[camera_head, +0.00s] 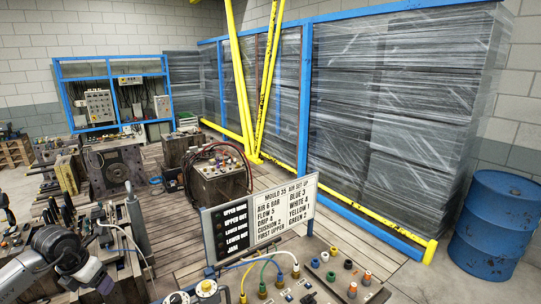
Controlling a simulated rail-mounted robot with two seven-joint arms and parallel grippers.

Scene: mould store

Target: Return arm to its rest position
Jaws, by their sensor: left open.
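My left arm comes in at the lower left, with a grey link and dark, rounded joints. My left gripper (104,286) is at the arm's end, low in the picture, and is open. I see nothing held in it. It is left of the control panel (335,290) and apart from it. My right gripper is not in view.
A sign board (258,218) stands behind the panel, which bears coloured knobs and hoses. A grey cylinder (137,222) stands close behind my left arm. Metal moulds (117,165) and a box with cables (219,180) stand beyond. Wrapped stacks (420,100) and a blue drum (494,225) are right.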

